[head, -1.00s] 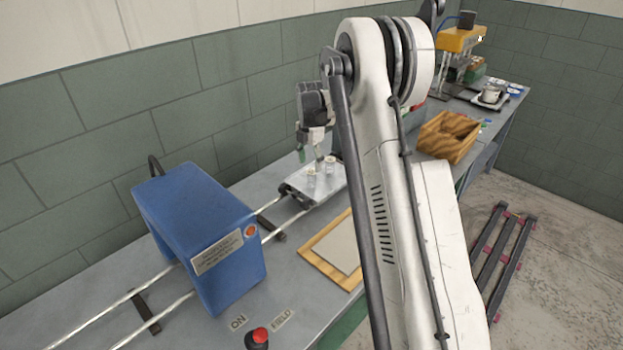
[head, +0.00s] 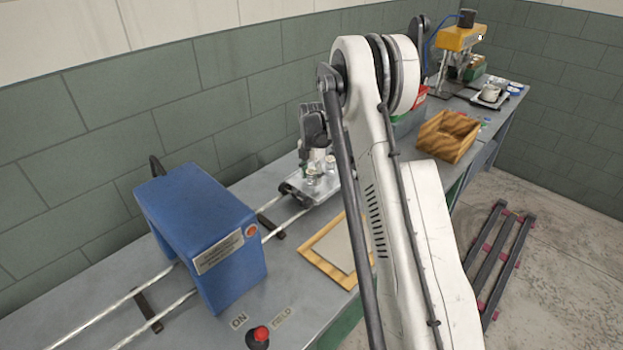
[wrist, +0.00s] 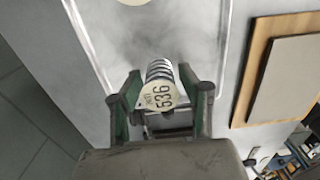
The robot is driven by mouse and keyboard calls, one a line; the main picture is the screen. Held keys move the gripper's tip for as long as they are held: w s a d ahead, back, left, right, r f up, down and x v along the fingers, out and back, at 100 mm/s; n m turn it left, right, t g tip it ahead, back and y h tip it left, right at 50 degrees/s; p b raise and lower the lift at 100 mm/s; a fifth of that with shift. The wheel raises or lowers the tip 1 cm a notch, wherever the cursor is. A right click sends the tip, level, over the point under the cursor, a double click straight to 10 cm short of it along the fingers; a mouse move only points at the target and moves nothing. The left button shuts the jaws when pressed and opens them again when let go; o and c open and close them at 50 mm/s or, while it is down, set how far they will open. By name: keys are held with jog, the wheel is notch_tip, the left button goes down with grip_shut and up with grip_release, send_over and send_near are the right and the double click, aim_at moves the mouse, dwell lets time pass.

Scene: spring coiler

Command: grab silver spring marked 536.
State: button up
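The silver spring marked 536 (wrist: 160,92) shows in the wrist view, with a pale round tag reading 536 on its near end. My gripper (wrist: 160,76) is open, with one green-black finger on each side of this spring and small gaps visible. In the head view my gripper (head: 318,150) is low over the metal tray (head: 318,193). Two small silver pieces with pale tops, a left one (head: 312,177) and a right one (head: 330,163), are at the gripper there. I cannot read their marks in that view.
A blue box-shaped machine (head: 200,235) straddles the rails (head: 285,222) left of the tray. A wooden-framed board (head: 325,255) lies on the bench in front. A red button (head: 260,335) is at the near edge. A wooden bin (head: 447,137) stands further right.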

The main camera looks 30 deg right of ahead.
jog(key=c, duration=0.8)
jog(key=shift+c, duration=0.2)
jog(key=shift+r, duration=0.15)
grip_shut()
